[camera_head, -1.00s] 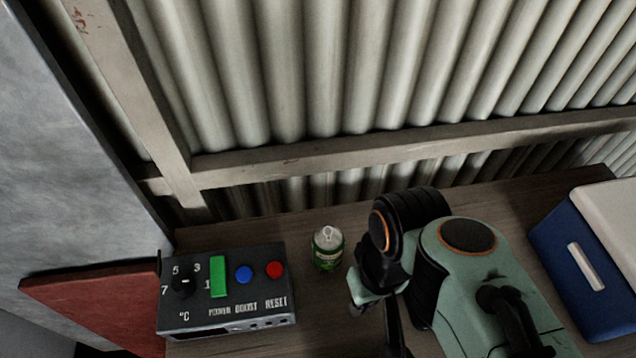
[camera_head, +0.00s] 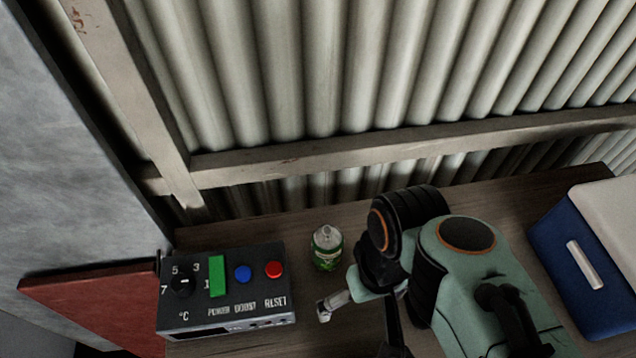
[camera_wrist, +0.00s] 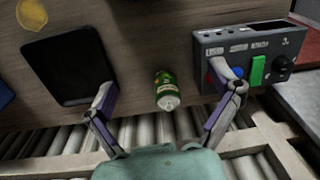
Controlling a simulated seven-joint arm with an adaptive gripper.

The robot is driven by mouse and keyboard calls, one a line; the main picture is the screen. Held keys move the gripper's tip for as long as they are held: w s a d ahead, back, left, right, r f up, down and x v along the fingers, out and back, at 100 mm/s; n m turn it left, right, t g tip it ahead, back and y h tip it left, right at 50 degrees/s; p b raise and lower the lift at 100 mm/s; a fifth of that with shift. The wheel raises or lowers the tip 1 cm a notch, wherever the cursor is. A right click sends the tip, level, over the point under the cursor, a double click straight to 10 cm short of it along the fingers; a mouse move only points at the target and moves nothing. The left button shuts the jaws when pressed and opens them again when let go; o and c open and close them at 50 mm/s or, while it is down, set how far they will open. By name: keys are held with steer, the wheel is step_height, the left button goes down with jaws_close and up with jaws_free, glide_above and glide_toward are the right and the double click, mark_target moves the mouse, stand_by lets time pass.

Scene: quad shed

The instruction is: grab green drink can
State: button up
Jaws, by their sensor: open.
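The green drink can (camera_head: 326,248) with a silver top stands upright on the wooden bench, right of the control box. In the wrist view the can (camera_wrist: 166,90) lies between the two spread fingers of my gripper (camera_wrist: 170,98), ahead of them and apart from both. My gripper (camera_head: 330,304) is open and empty. In the head view one finger shows in front of the can, toward the bottom of the picture; my arm hides the rest.
A grey control box (camera_head: 226,318) with a green switch and blue and red buttons stands close left of the can. A blue cooler (camera_head: 578,280) is at the right. A black flat tray-like object (camera_wrist: 68,66) and a yellow round thing (camera_wrist: 31,13) show in the wrist view. A corrugated wall (camera_head: 300,70) stands behind.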

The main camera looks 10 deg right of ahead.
stand_by(0.3)
steer(key=n+t, duration=0.3)
steer(key=n, duration=0.3)
glide_above(328, 236)
step_height(328, 236, down, 3)
steer(key=shift+g+h, duration=0.4)
steer(key=shift+g, duration=0.4)
steer(key=f, duration=0.3)
steer(key=w+f, duration=0.1)
steer(key=f, duration=0.2)
steer(key=shift+w+d, duration=0.15)
steer(key=shift+d, duration=0.05)
steer(key=shift+n+g, duration=0.3)
steer(key=shift+g, duration=0.3)
steer(key=f, duration=0.3)
steer(key=s+f, duration=0.1)
steer(key=f, duration=0.5)
steer(key=shift+s+a+f, duration=0.1)
steer(key=shift+s+a, duration=0.05)
steer(key=shift+a, duration=0.05)
steer(key=shift+f, duration=0.55)
steer(key=c, duration=1.3)
